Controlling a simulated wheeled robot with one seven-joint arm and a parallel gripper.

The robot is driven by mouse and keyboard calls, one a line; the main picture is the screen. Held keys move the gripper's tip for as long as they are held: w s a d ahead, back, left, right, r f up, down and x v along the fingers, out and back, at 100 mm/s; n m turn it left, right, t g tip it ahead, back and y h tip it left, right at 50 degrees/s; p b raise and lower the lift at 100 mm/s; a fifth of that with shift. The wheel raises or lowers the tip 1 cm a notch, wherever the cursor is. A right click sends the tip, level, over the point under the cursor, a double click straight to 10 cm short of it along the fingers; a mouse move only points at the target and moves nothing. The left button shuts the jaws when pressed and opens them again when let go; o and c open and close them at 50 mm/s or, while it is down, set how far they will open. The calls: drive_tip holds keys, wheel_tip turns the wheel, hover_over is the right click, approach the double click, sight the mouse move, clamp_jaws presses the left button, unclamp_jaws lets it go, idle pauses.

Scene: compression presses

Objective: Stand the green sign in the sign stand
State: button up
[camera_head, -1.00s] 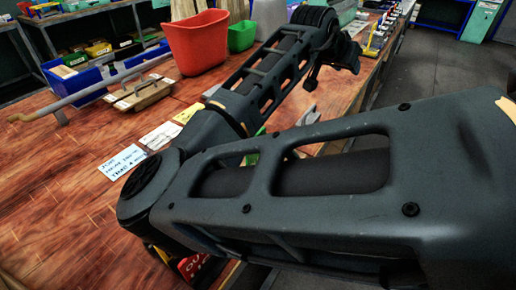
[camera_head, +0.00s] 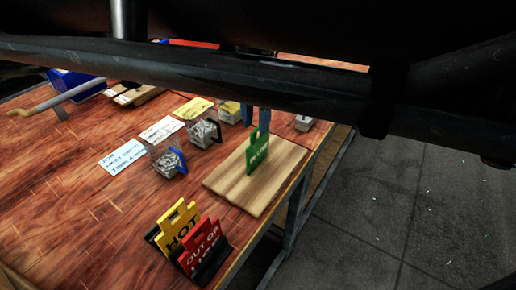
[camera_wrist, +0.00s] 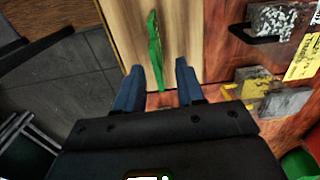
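The green sign (camera_head: 257,152) stands upright on a pale wooden board (camera_head: 232,188) near the table's right edge. The black sign stand (camera_head: 218,265) is at the front of the table. It holds a yellow sign (camera_head: 178,228) and a red sign (camera_head: 201,246). My gripper (camera_head: 257,117) has its blue fingers just behind the green sign, near its upper part. In the wrist view my gripper (camera_wrist: 160,72) is open, and the green sign (camera_wrist: 155,45) shows nearly edge-on. Its near end appears between the fingertips; I cannot tell whether they touch it.
Clear boxes of small parts (camera_head: 166,160) and paper notes (camera_head: 122,157) lie left of the board. A metal bar with a yellow end (camera_head: 60,95) is at the far left. The front left of the table is bare. My arm hides the back.

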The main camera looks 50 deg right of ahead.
sight(258, 138)
wheel_tip(258, 138, down, 5)
drive_tip(key=shift+s+d+f+p, duration=0.1)
drive_tip(key=shift+s+d+p, duration=0.05)
drive_tip(key=shift+p, duration=0.2)
clamp_jaws()
idle(0.3)
